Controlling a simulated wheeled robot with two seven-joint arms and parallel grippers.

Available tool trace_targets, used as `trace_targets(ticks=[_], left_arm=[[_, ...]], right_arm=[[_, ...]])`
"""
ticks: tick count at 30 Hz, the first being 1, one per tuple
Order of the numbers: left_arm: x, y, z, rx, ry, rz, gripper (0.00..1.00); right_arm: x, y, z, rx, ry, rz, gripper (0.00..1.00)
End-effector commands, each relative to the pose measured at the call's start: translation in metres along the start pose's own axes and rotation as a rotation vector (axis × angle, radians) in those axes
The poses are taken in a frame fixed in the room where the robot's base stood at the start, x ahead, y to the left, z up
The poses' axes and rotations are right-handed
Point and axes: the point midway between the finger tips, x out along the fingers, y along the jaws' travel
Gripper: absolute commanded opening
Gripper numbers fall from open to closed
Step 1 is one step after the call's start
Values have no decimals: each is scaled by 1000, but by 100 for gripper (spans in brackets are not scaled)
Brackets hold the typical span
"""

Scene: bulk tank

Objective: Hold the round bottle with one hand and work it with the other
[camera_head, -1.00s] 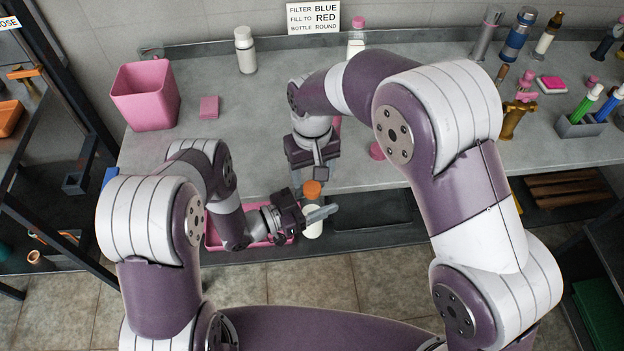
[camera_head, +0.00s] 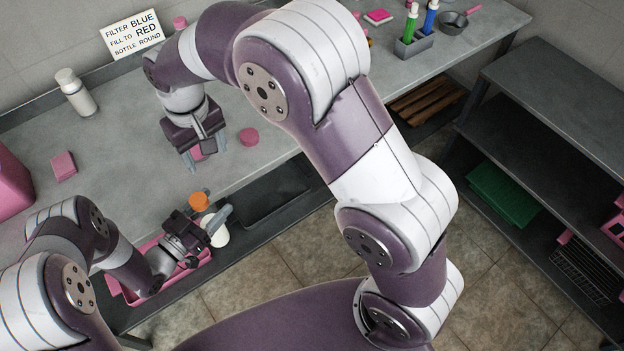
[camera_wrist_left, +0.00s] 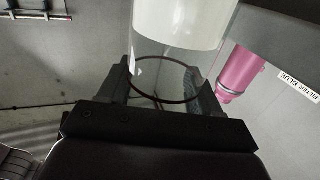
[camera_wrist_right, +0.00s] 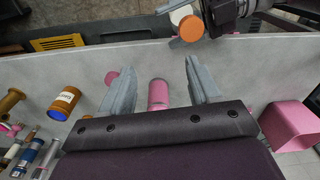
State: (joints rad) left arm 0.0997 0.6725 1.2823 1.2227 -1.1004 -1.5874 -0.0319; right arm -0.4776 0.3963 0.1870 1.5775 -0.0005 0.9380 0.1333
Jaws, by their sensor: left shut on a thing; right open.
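The round bottle (camera_head: 217,234) is white with an orange cap (camera_head: 199,201). My left gripper (camera_head: 214,217) is shut on its body and holds it upright, in front of the counter's edge. In the left wrist view the bottle's white body (camera_wrist_left: 180,22) fills the top, with a clear lower part between the fingers. My right gripper (camera_head: 205,157) is open and empty, pointing down over the counter, behind the cap and apart from it. In the right wrist view the orange cap (camera_wrist_right: 191,28) is at the top, beyond the open fingers. A pink bottle (camera_wrist_right: 158,94) shows between those fingers, on the counter below.
On the grey counter (camera_head: 125,160) are a white bottle (camera_head: 76,92), a pink block (camera_head: 63,166), a pink bin (camera_head: 12,185) and a round pink piece (camera_head: 249,137). A pink tray (camera_head: 113,285) lies below my left gripper. A sign (camera_head: 132,34) stands at the back.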

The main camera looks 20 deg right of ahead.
Motion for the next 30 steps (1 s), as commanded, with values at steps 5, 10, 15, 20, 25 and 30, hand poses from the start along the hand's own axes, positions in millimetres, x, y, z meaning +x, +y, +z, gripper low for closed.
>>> trace_targets(ticks=[5, 10, 15, 20, 25, 30], left_arm=[[0, 0, 0, 1, 1, 0, 0], [0, 0, 0, 1, 1, 0, 0], [0, 0, 0, 1, 1, 0, 0], [0, 0, 0, 1, 1, 0, 0], [0, 0, -1, 1, 2, 0, 0], [0, 0, -1, 1, 2, 0, 0]], right_arm=[[-15, 109, 82, 261, 16, 11, 62], [3, 139, 168, 369, 40, 21, 62], [24, 130, 209, 346, 42, 23, 62], [26, 132, 204, 322, 80, 30, 62], [26, 131, 204, 322, 78, 29, 62], [26, 131, 204, 322, 77, 29, 62]])
